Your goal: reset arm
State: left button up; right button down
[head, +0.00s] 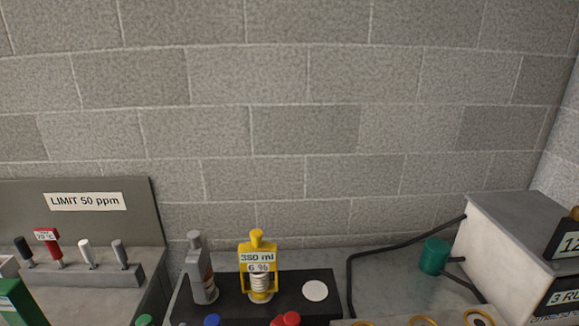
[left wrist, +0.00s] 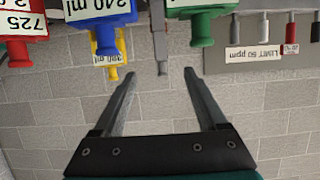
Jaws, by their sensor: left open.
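My left gripper (left wrist: 160,74) shows in the left wrist view, its two dark fingers spread apart with nothing between them. That view is upside down, and the block wall fills the space behind the fingers. Neither gripper shows in the head view, and my right gripper is in no view.
A rack (head: 92,269) of several probes is left, a grey box (head: 505,235) right. Green (left wrist: 203,28) and blue (left wrist: 103,27) containers show near the fingers.

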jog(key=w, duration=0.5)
pick_arm(q)
jog(key=s+d+f+m+g, duration=0.1)
jog(key=s+d+f+g, duration=0.15)
jog(key=s, duration=0.35)
jog(key=s+d+f+m+g+h, duration=0.1)
jog(key=s+d+f+g, duration=0.1)
jog(key=s+d+g, duration=0.3)
jog(key=s+f+m+g, duration=0.1)
jog(key=s+f+g, duration=0.2)
jog(key=s, duration=0.4)
notch_tip(320, 180, down, 26)
jog(key=b, duration=0.7)
jog(key=s+a+f+g+b, duration=0.1)
jog(key=s+f+b, duration=0.3)
jog(key=s+f, duration=0.4)
jog(key=s+a+f+g+b, duration=0.1)
jog(key=s+f+b, duration=0.2)
jog(key=s+f, duration=0.5)
notch_tip(320, 180, down, 7)
jog(key=shift+s+a+f+b, duration=0.1)
jog(key=shift+s+a+b, duration=0.05)
jog(key=shift+a+b, duration=0.15)
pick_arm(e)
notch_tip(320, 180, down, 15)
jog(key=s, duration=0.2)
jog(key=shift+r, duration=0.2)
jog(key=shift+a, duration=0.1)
